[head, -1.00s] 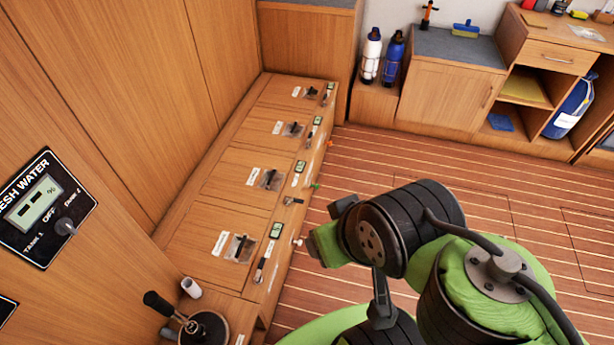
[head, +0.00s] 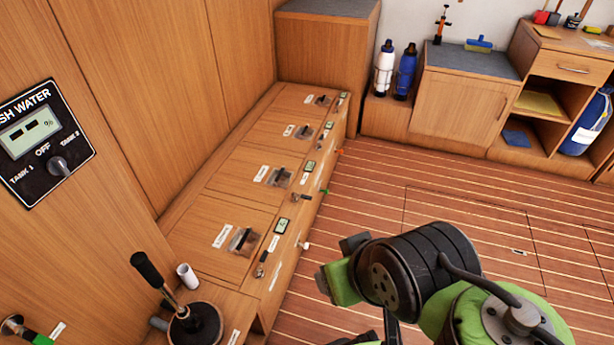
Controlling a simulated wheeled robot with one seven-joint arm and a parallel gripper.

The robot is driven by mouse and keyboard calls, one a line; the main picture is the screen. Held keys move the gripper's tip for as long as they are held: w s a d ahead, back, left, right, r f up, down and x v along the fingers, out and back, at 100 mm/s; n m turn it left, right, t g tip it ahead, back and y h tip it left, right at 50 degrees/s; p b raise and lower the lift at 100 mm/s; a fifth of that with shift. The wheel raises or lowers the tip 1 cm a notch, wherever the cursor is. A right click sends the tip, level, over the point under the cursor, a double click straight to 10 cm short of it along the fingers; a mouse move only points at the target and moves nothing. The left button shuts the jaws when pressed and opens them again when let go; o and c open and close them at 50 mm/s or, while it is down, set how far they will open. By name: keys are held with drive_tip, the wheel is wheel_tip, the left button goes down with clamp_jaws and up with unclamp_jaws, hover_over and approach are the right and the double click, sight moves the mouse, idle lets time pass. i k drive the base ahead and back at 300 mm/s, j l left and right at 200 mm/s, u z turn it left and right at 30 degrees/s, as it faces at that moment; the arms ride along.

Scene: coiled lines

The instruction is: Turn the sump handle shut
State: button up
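I cannot tell which handle is the sump handle, as the small labels are unreadable. Along the bench front, a white-ended handle (head: 305,245), a green-tipped handle (head: 323,191) and an orange handle (head: 340,152) stick out to the right. At the bottom left, a green-sleeved handle on a round metal fitting (head: 38,338) is partly cut off by the frame edge. My arm, black and green, fills the lower right, to the right of the bench. My gripper is not visible.
The wooden bench (head: 215,252) has several lids with latches and small displays. A pump with a black lever (head: 147,268) and a white cup (head: 187,276) stand at its near end. A fresh water panel (head: 45,140) is on the left wall. The plank floor (head: 440,190) is clear.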

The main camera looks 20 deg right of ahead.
sight(303, 197)
drive_tip(key=i+l+u, duration=0.2)
drive_tip(key=i+l, duration=0.9)
drive_tip(key=u, duration=0.5)
drive_tip(key=l+u, duration=0.1)
drive_tip(key=u, duration=0.85)
drive_tip(key=k+u, duration=0.1)
drive_tip(key=u, duration=0.85)
